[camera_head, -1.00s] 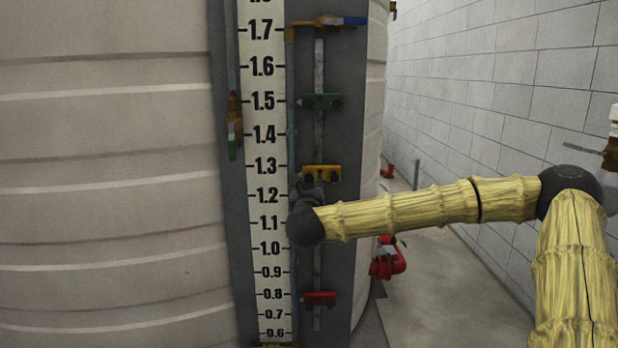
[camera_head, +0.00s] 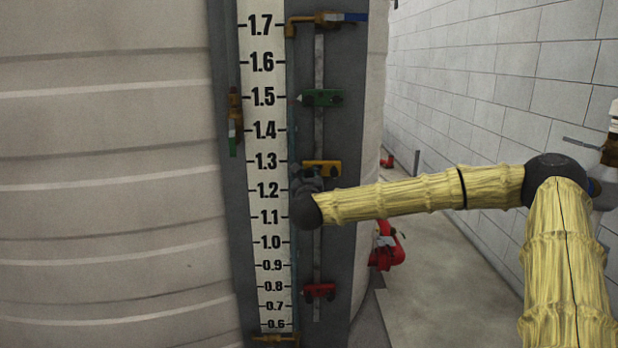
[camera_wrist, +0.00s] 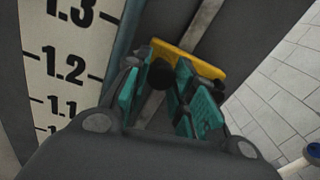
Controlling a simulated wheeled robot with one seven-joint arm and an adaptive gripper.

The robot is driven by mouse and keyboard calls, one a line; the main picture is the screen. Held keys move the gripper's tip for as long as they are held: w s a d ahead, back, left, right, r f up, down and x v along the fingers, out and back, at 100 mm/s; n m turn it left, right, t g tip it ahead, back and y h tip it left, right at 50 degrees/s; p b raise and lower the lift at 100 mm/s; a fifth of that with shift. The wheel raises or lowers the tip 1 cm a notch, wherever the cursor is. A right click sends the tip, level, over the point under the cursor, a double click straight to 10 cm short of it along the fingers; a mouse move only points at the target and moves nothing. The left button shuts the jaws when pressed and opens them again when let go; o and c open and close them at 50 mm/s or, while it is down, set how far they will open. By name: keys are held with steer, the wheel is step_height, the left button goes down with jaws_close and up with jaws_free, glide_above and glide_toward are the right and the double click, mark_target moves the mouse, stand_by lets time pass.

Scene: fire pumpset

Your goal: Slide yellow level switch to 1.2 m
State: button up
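The yellow level switch (camera_head: 321,168) sits on the vertical rail right of the level scale (camera_head: 267,205), just below the 1.3 mark. In the wrist view the yellow switch (camera_wrist: 186,62) lies just beyond my fingers, with a dark round knob (camera_wrist: 161,76) showing between them. My gripper (camera_head: 308,187) is just below the switch in the head view, at about the 1.2 mark. In the wrist view my gripper (camera_wrist: 158,88) has its teal pads apart, with a gap around the knob. I cannot tell whether either pad touches it.
A green switch (camera_head: 321,98) is higher on the rail near 1.5, and a red switch (camera_head: 319,291) is lower near 0.8. A brass bracket with a blue end (camera_head: 327,18) is at the top. A brick wall (camera_head: 470,90) stands at the right.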

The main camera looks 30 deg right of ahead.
jaws_close()
steer(key=shift+f, duration=0.1)
step_height(320, 180, down, 8)
steer(key=b, duration=0.9)
steer(key=o, duration=0.7)
jaws_free()
steer(key=shift+o, duration=0.2)
